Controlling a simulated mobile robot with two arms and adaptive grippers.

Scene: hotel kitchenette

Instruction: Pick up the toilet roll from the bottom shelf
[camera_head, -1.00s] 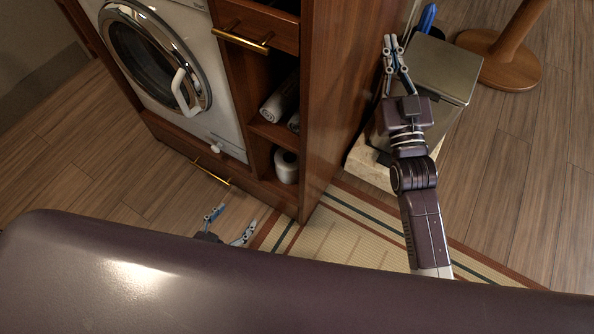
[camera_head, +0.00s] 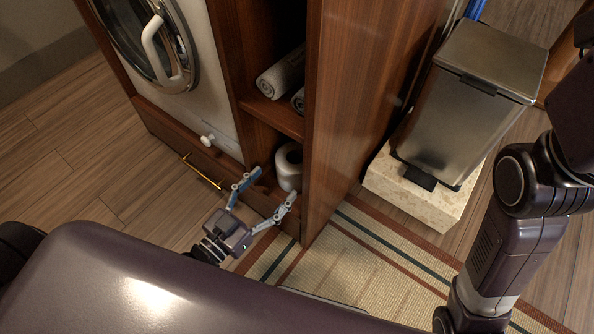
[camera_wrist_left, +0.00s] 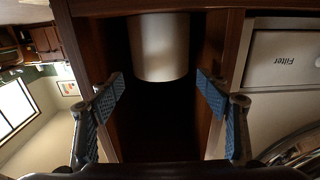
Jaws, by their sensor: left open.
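The white toilet roll (camera_head: 289,167) stands on the bottom shelf (camera_head: 262,176) of the wooden cabinet, partly hidden by the side panel. My left gripper (camera_head: 273,187) is open and empty at the front of this shelf, its two fingers apart and pointing at the opening. In the left wrist view, which looks upside down, the toilet roll (camera_wrist_left: 159,48) is deeper in the compartment, centred between the spread fingers of my left gripper (camera_wrist_left: 161,88) and apart from them. My right arm is at the right edge of the head view, and its fingers are outside the picture.
Rolled grey towels (camera_head: 282,75) lie on the shelf above. The cabinet's side panel (camera_head: 350,100) bounds the compartment on the right, the washing machine (camera_head: 200,90) on the left. A metal bin (camera_head: 455,125) stands on a stone block (camera_head: 410,195). A striped mat (camera_head: 355,260) lies in front.

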